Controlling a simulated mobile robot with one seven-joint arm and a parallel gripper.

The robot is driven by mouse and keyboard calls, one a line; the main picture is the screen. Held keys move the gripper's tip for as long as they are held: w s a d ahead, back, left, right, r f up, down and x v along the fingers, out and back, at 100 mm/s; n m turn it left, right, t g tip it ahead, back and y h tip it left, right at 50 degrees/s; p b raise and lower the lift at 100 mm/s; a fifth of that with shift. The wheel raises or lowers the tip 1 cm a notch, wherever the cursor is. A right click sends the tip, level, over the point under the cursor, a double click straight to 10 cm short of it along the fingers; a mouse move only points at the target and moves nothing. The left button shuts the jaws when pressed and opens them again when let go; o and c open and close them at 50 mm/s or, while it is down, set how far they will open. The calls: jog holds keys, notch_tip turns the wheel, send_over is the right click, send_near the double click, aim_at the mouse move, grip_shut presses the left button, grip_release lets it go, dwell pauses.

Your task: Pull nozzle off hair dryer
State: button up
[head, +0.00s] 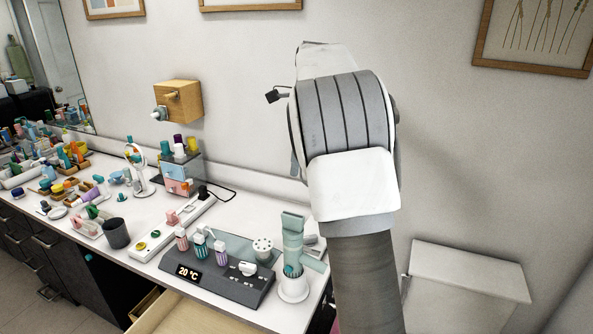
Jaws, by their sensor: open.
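A mint-green hair dryer (292,243) stands upright at the right end of the white counter, its lower end in a round white holder (294,291). A part that looks like its handle sticks out to the lower right. The flared mint piece at its top looks like the nozzle (293,219), pointing up; the joint between them is too small to make out. My grey and white arm rises just right of the dryer, well in front of the wall. My gripper cannot be made out; the arm hides what is behind it. Nothing visible touches the dryer.
A dark control panel (226,283) reading 20 °C and a white holed cup (263,247) stand left of the dryer. A white power strip (173,227), a dark cup (116,233) and many small bottles crowd the counter (255,216). An open drawer (180,314) juts out below.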

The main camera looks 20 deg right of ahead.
aim_at(293, 215)
jog(key=f, duration=0.5)
jog(key=w+a+f, duration=0.1)
jog(key=f, duration=1.1)
jog(key=shift+w+a, duration=0.2)
jog(key=shift+c, duration=0.3)
grip_shut()
jog(key=shift+r+p, duration=0.15)
jog(key=shift+p, duration=0.2)
jog(key=shift+r+p, duration=0.9)
jog(key=shift+r, duration=0.2)
jog(key=shift+r+p, duration=1.1)
jog(key=shift+r, duration=0.2)
jog(key=shift+r+p, duration=0.35)
jog(key=shift+r, duration=0.8)
